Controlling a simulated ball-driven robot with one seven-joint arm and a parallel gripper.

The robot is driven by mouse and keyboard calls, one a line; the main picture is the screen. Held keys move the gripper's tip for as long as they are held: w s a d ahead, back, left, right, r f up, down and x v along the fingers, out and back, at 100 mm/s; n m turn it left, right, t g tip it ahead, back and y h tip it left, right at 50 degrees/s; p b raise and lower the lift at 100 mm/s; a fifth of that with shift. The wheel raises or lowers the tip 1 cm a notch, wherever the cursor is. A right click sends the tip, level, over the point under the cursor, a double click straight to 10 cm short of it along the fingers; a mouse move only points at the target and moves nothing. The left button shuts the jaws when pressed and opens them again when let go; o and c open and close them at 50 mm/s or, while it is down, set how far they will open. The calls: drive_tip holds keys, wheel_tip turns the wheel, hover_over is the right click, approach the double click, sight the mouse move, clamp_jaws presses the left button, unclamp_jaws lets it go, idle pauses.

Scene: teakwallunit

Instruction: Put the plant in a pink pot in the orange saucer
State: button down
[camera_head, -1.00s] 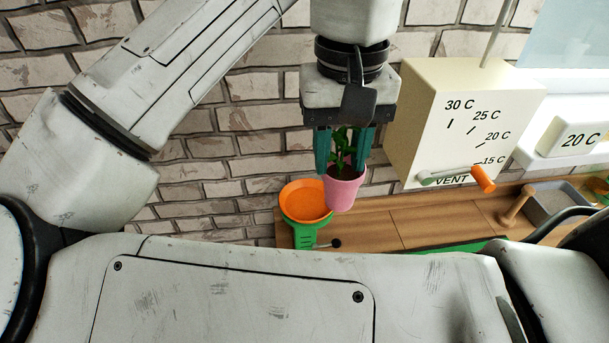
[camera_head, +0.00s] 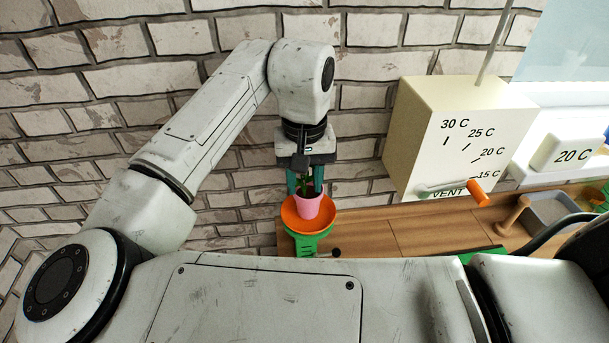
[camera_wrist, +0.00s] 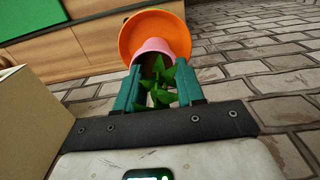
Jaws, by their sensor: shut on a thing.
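The plant in a pink pot (camera_head: 309,206) is upright in the head view, in front of and over the orange saucer (camera_head: 290,215). The saucer sits on a green stand (camera_head: 305,246) at the left end of the wooden counter. My gripper (camera_head: 305,184) points down, its teal fingers shut on the plant. In the wrist view the green leaves (camera_wrist: 158,78) lie between the fingers, and the pot's pink rim (camera_wrist: 153,46) shows against the orange saucer (camera_wrist: 172,22). I cannot tell whether the pot's base touches the saucer.
A cream box with a temperature scale and an orange-tipped lever (camera_head: 450,135) stands right of my gripper. The wooden counter (camera_head: 385,228) is mostly bare beside the saucer. A brick wall (camera_head: 220,200) is behind. A grey tray (camera_head: 553,210) lies farther right.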

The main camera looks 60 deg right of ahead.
drive_tip(key=shift+f, duration=0.2)
drive_tip(key=shift+f, duration=0.15)
drive_tip(key=c, duration=0.7)
unclamp_jaws()
wheel_tip(320, 180, up, 12)
drive_tip(key=shift+r+b, duration=0.2)
drive_tip(key=shift+b, duration=0.75)
